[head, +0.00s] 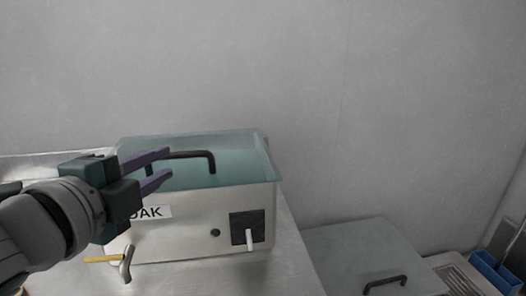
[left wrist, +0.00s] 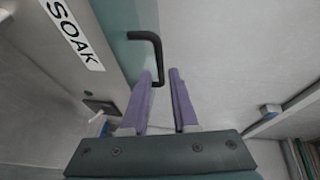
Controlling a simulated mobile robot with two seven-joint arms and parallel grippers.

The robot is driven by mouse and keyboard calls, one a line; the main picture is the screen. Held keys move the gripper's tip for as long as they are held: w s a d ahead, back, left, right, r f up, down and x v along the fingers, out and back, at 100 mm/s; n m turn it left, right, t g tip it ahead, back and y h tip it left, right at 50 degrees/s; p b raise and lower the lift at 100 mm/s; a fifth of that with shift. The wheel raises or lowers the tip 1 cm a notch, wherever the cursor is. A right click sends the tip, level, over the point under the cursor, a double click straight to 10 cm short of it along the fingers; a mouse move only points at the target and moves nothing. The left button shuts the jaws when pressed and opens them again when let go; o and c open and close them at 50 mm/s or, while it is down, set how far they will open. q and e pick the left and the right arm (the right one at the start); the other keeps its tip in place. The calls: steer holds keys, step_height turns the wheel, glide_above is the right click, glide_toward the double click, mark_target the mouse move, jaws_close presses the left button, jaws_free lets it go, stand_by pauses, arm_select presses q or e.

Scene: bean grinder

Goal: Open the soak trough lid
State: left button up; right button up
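The soak trough (head: 190,228) is a pale metal box with a label that reads SOAK in the left wrist view (left wrist: 75,33). Its lid (head: 235,170) is a greenish see-through panel, lying shut on top. A dark bar handle (head: 212,160) stands on the lid; it also shows in the left wrist view (left wrist: 157,48). My left gripper (head: 168,168) is open, with purple fingers apart at the left part of the handle. In the left wrist view, the handle's end is just ahead of the fingertips (left wrist: 160,76); contact cannot be told. My right gripper is not in view.
A black switch plate with a white lever (head: 249,236) is on the trough's front. A tool with a yellow handle (head: 104,259) lies in front at the left. A lower grey lidded unit (head: 345,250) stands to the right, with a blue container (head: 495,270) beyond.

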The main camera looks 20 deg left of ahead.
mark_target(176, 157)
arm_select(q)
steer(key=x, duration=0.5)
steer(key=shift+w, duration=0.35)
steer(key=shift+c, duration=0.4)
jaws_close()
steer(key=shift+f, duration=0.1)
stand_by(0.6)
